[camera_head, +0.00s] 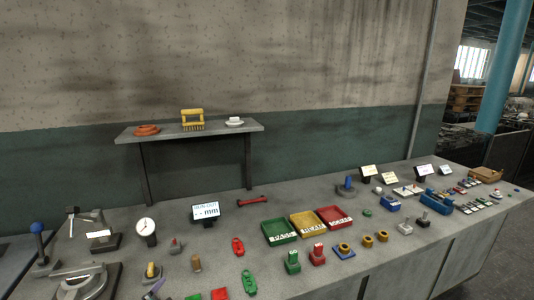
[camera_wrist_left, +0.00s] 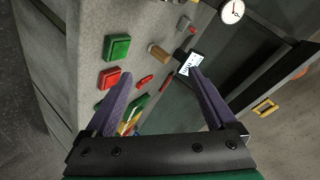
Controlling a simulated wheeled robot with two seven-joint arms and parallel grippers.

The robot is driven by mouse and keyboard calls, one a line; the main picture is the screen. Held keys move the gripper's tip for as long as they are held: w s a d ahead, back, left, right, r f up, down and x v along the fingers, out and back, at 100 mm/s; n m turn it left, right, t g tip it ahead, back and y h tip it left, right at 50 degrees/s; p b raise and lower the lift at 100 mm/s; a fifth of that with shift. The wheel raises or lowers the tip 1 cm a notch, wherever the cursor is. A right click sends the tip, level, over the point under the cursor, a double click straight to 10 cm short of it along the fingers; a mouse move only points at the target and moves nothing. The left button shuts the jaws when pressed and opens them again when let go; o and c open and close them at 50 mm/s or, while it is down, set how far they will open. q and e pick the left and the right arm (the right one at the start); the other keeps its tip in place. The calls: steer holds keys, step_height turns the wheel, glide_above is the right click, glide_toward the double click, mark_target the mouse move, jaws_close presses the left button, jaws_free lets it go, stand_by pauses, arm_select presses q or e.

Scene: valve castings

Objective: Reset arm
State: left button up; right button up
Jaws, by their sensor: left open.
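My left gripper (camera_wrist_left: 157,74) is open in the left wrist view, its two purple fingers spread wide with nothing held between them. Green (camera_wrist_left: 117,47) and red (camera_wrist_left: 109,78) blocks show beyond the left finger in the wrist view. My right gripper is in neither view.
Green (camera_head: 280,241), yellow (camera_head: 307,234) and red (camera_head: 334,227) trays stand mid-bench. A small display (camera_head: 206,211), a dial gauge (camera_head: 147,230) and a grey fixture (camera_head: 86,285) stand to the left. A shelf (camera_head: 188,136) hangs behind. Many small parts crowd the right.

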arm_select(q)
steer(key=s+d+f+n+g+h, duration=0.1)
steer(key=s+f+n+g, duration=0.3)
steer(key=s, duration=0.6)
steer(key=s+f+n+g+h, duration=0.1)
steer(key=s+f+n+g, duration=0.3)
steer(key=s, duration=0.5)
step_height(320, 180, down, 27)
steer(key=s+m+g+b, duration=0.1)
steer(key=s+b, duration=0.1)
steer(key=b, duration=0.3)
steer(key=s+a+f+g+b, duration=0.1)
steer(key=s+f+b, duration=0.4)
steer(key=s+f, duration=1.2)
step_height(320, 180, down, 4)
steer(key=shift+s+a+f+g, duration=0.25)
steer(key=shift+s+a+g, duration=0.15)
steer(key=shift+a, duration=0.4)
